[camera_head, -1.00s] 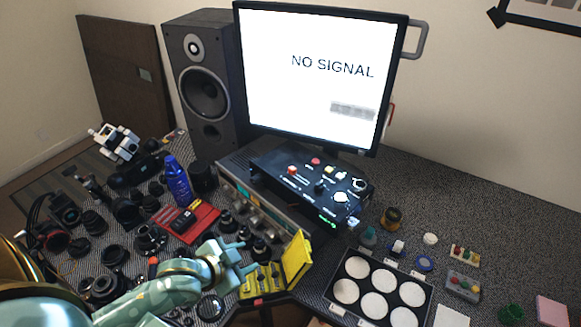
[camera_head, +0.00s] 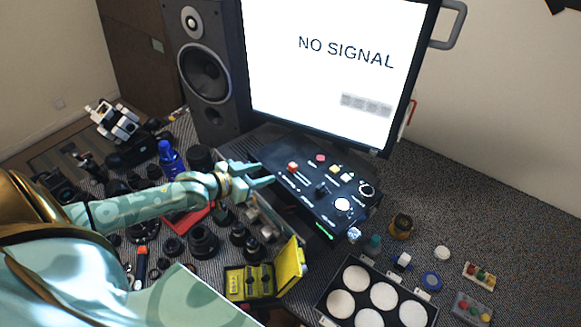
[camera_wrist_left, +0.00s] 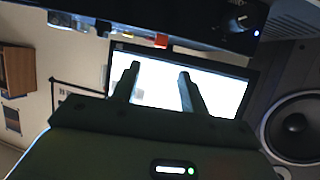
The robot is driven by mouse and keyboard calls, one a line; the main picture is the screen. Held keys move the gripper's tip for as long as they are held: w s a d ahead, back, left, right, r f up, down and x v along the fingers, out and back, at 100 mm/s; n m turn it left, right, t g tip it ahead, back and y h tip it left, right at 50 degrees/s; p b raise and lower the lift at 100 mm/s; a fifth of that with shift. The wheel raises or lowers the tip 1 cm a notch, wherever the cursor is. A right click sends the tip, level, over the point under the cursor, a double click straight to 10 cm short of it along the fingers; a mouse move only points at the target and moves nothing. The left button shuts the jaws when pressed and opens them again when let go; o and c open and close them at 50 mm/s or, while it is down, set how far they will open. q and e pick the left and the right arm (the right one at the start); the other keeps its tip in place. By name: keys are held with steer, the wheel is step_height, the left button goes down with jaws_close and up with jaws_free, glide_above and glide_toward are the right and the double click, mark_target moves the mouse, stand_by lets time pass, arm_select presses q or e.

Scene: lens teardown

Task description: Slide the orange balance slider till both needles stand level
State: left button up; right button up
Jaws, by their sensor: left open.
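The orange slider cap (camera_head: 293,167) stands on the left part of the black control console (camera_head: 318,205), beside a slot. My left gripper (camera_head: 265,174) is open and empty, with its fingers pointing right at the console's left end, a short way left of the cap. In the left wrist view the open fingers (camera_wrist_left: 158,70) show against the bright screen, and an orange-red cap (camera_wrist_left: 160,40) sits above them on a dark console edge. I cannot make out the two needles. My right gripper is not in view.
The monitor (camera_head: 325,60) stands behind the console and a speaker (camera_head: 205,75) at its left. Below my left forearm are lenses (camera_head: 203,240) and an open yellow case (camera_head: 290,262).

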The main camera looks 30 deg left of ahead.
mark_target(291, 167)
arm_select(q)
steer(key=b+x, duration=0.1)
steer(key=x, duration=0.6)
steer(key=shift+a+f+b, duration=0.1)
steer(key=shift+f+b, duration=0.05)
steer(key=shift+b, duration=0.15)
steer(key=b+x, duration=0.1)
steer(key=x, duration=0.2)
steer(key=shift+w+f, duration=0.15)
steer(key=shift+w, duration=0.15)
steer(key=shift+w+f, duration=0.1)
steer(key=shift+w, duration=0.2)
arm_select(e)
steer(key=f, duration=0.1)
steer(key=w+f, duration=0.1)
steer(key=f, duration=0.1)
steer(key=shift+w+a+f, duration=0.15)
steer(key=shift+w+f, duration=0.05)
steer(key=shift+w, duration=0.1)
arm_select(q)
jaws_close()
steer(key=shift+s+d+r+p, duration=0.1)
steer(key=shift+d+r+p, duration=0.1)
steer(key=shift+d+p, duration=0.3)
steer(key=shift+f, duration=0.2)
jaws_free()
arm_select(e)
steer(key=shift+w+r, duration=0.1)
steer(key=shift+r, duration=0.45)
